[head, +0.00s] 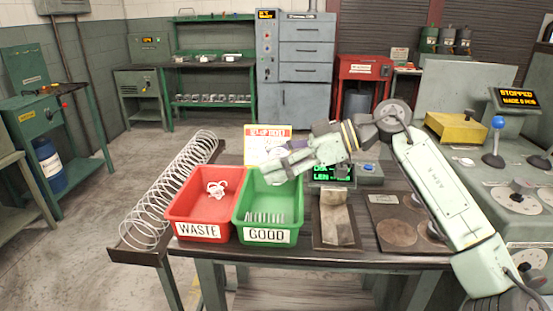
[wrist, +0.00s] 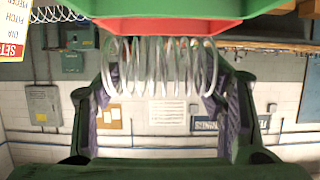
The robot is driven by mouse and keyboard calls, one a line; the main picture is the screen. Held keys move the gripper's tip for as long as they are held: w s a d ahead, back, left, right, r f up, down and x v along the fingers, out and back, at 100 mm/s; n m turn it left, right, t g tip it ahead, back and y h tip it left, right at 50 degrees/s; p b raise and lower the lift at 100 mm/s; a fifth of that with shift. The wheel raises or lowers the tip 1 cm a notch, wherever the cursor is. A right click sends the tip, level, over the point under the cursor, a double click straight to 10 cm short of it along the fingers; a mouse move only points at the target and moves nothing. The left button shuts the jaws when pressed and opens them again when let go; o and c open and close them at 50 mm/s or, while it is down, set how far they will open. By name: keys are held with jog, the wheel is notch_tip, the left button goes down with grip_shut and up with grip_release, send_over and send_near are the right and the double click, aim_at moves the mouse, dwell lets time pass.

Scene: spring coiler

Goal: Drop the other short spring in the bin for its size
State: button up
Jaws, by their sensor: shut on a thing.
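My gripper (head: 272,172) is over the back part of the green bin (head: 240,231) labelled GOOD. In the wrist view my gripper (wrist: 165,92) is shut on a short wire spring (wrist: 160,65), its coils spanning between the two purple-padded fingers. A row of metal coils (head: 264,218) lies on the floor of the green bin. The red bin (head: 182,219) labelled WASTE stands to its left, with a tangled white piece of wire (head: 216,190) inside.
A long, large spring (head: 170,195) lies in a trough left of the bins. A sign (head: 268,133) stands behind the green bin. A metal chute-like block (head: 337,215) and a green-lit display (head: 330,173) are to the right.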

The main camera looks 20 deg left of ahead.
jog(key=o, duration=1.4)
jog(key=shift+c, duration=0.2)
jog(key=v, duration=1.2)
